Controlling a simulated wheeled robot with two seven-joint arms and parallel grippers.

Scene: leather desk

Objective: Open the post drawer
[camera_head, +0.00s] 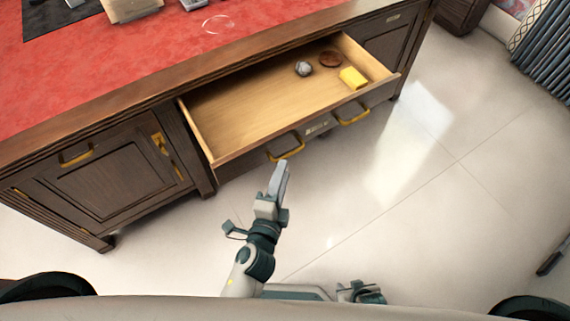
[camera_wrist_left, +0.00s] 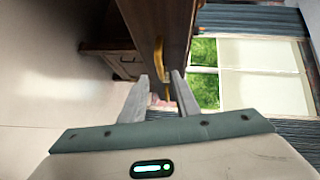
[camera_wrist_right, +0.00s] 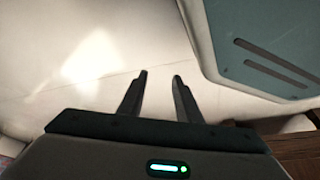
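The wide wooden drawer (camera_head: 245,105) in the middle of the desk is pulled well out, showing its pale inside. Its dark front has two yellow handles, a near left one (camera_head: 288,150) and a far right one (camera_head: 352,118), with a small label plate (camera_head: 317,127) between them. My left gripper (camera_head: 280,168) is just in front of the left handle. In the left wrist view its fingers (camera_wrist_left: 159,92) are apart and empty, with a yellow handle (camera_wrist_left: 158,58) beyond the tips. My right gripper (camera_wrist_right: 161,76) is open and empty above the floor, away from the drawer.
In the drawer lie a grey lump (camera_head: 303,69), a brown round thing (camera_head: 330,60) and a yellow block (camera_head: 352,78). A closed cabinet door (camera_head: 110,185) is at the left. The red desk top (camera_head: 120,60) is behind.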

